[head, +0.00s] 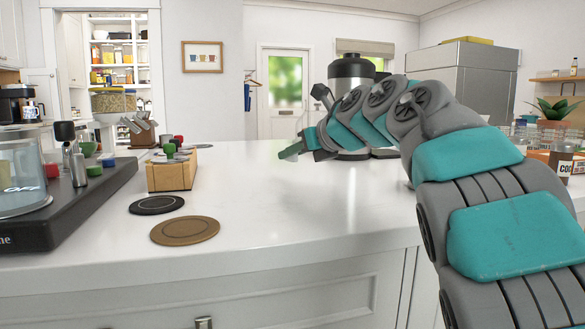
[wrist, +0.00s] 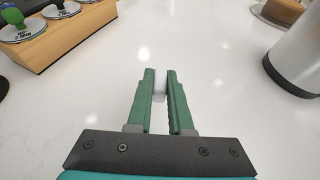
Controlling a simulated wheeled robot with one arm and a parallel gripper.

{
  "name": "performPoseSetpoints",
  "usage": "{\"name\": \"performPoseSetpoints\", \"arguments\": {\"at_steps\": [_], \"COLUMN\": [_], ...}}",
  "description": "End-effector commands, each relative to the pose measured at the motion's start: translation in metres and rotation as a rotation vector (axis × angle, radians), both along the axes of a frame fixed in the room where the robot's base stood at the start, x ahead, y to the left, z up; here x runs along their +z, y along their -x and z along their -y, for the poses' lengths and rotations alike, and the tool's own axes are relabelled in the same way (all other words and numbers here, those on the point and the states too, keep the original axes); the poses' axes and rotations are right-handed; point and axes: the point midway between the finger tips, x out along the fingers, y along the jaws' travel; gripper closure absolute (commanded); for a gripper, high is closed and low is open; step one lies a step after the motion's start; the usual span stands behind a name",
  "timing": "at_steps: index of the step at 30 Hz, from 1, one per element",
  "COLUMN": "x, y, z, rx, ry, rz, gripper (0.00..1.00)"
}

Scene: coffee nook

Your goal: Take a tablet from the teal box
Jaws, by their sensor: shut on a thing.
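My gripper (wrist: 160,95) is shut on a small white piece (wrist: 159,90) between its green fingertips, above the white counter. The piece looks like a tablet, but it is small and mostly covered by the fingers. In the head view my gripper (head: 290,152) hangs over the middle of the counter, in front of and left of the steel dispenser, and the piece cannot be made out there. I see no teal box in either view; the only teal is on my arm.
A wooden box (head: 171,178) with round-topped items stands left of my gripper. A black coaster (head: 156,204) and a brown coaster (head: 185,230) lie nearer. A steel dispenser (head: 351,80) stands behind my arm. The counter's middle (head: 290,205) is clear.

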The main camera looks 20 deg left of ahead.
Motion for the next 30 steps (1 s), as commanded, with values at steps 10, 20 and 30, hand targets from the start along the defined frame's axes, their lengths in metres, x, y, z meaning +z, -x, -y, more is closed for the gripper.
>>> {"name": "performPoseSetpoints", "arguments": {"at_steps": [10, 20, 30], "x": [-0.028, -0.036, -0.039], "y": [-0.001, -0.002, -0.002], "z": [-0.002, -0.001, 0.0], "rx": [0.003, 0.0, 0.0], "ry": [-0.002, 0.002, 0.0], "rz": [-0.004, -0.001, -0.001], "gripper": [1.0, 1.0, 0.7]}}
